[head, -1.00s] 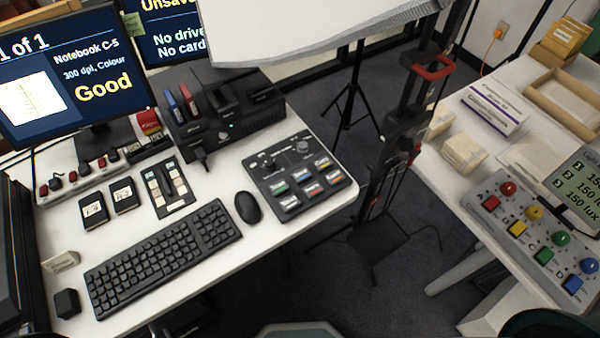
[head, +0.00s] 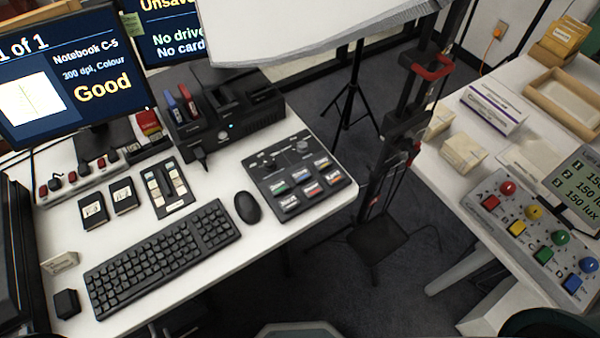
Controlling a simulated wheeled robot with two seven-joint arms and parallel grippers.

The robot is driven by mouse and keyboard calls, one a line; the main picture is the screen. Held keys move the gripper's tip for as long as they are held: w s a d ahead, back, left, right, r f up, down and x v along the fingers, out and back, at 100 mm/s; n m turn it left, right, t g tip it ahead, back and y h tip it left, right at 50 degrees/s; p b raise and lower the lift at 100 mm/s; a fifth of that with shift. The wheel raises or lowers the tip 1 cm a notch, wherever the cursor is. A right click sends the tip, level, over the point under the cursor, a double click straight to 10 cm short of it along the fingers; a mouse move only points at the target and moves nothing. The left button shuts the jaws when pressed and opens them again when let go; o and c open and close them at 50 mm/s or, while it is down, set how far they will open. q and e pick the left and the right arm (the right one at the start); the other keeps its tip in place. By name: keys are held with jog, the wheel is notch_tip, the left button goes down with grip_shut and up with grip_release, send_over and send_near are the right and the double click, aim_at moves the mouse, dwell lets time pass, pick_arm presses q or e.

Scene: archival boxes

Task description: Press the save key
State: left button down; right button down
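A black key panel (head: 298,176) lies at the right end of the white desk. It has two knobs at the back and two rows of coloured keys, including green, blue, red and orange ones. The key labels are too small to read, so I cannot tell which is the save key. The left monitor (head: 70,75) reads "1 of 1", "Notebook C-5", "300 dpi, Colour" and "Good". The second monitor (head: 172,28) is partly cut off and reads "Unsav…", "No drive", "No card". Neither of my grippers is in view.
A keyboard (head: 162,257) and mouse (head: 247,207) lie left of the panel. A black dock (head: 228,122) with red and blue sticks stands behind it. A black stand (head: 385,170) rises between the desks. A grey panel (head: 535,235) with coloured buttons sits on the right table.

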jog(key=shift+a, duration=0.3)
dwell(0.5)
